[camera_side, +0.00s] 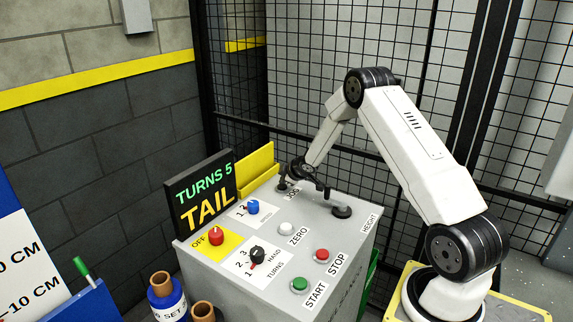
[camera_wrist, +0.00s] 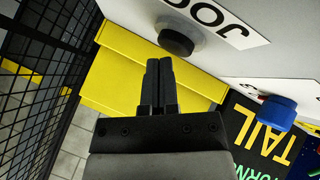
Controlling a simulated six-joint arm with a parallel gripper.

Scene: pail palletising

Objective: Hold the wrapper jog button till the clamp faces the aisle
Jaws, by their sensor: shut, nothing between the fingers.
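The JOG button (camera_wrist: 175,42) is black and round, on the grey control panel (camera_side: 268,225). Its printed label (camera_wrist: 222,37) is beside it in the wrist view. My gripper (camera_wrist: 159,63) is shut and empty, with its fingertips close to the button's edge in that picture. I cannot tell whether they touch it. In the side view my gripper is at the panel's back corner, small and hard to make out. The display (camera_side: 205,195) reads "TURNS 5" and "TAIL". The wrapper's clamp and the aisle are not recognisable in either view.
A yellow holder (camera_side: 256,168) stands behind the panel. The panel also carries a blue knob (camera_side: 252,207), red OFF knob (camera_side: 216,237), black selector (camera_side: 257,254), white ZERO button (camera_side: 287,229), red STOP (camera_side: 322,255) and green START (camera_side: 300,284). Mesh fencing (camera_side: 290,90) stands behind.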

